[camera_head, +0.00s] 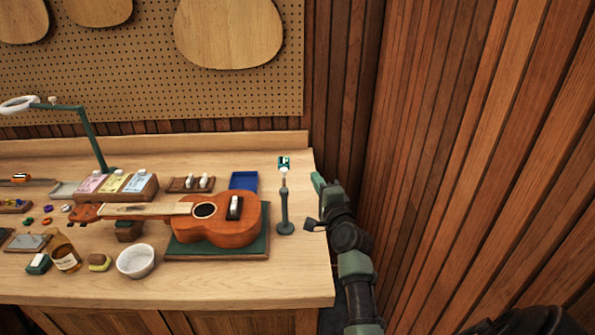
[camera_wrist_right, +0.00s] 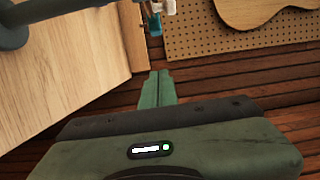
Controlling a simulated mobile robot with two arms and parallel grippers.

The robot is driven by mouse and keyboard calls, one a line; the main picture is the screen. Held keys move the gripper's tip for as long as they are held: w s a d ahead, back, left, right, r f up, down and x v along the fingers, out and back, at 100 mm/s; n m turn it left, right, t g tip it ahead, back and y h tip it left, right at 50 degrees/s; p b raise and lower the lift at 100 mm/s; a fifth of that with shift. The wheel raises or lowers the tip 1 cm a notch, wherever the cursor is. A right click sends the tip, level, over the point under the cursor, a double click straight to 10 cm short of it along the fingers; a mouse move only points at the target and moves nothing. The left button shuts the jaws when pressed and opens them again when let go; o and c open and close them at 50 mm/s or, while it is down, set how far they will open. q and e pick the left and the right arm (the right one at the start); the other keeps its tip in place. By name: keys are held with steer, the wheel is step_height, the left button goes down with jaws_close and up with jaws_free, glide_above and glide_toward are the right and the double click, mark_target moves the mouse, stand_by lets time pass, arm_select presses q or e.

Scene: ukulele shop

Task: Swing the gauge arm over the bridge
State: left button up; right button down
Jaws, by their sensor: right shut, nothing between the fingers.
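The ukulele (camera_head: 218,230) lies on a dark green mat (camera_head: 177,252), its neck to the left. Its dark bridge (camera_head: 234,207) is on the right part of the body. The gauge stand (camera_head: 285,208) is a grey-green post on a round base, right of the ukulele. The gauge arm's teal head (camera_head: 284,162) is at the back, away from the bridge. The post (camera_wrist_right: 70,8) and teal head (camera_wrist_right: 154,24) also show in the right wrist view. My right gripper (camera_head: 318,181) is shut and empty, just right of the gauge, apart from it. My left gripper is out of view.
A blue tray (camera_head: 243,180) is behind the ukulele. A white bowl (camera_head: 136,261), a bottle (camera_head: 64,252) and a card box (camera_head: 117,189) stand to the left. A green lamp (camera_head: 91,140) is at the back left. A wood-slat wall (camera_head: 440,150) bounds the right.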

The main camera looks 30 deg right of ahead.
mark_target(284, 175)
steer(key=w+a+p, duration=0.1)
steer(key=w+a, duration=0.1)
steer(key=w, duration=0.4)
steer(key=shift+w+p, duration=0.2)
steer(key=shift+p, duration=0.2)
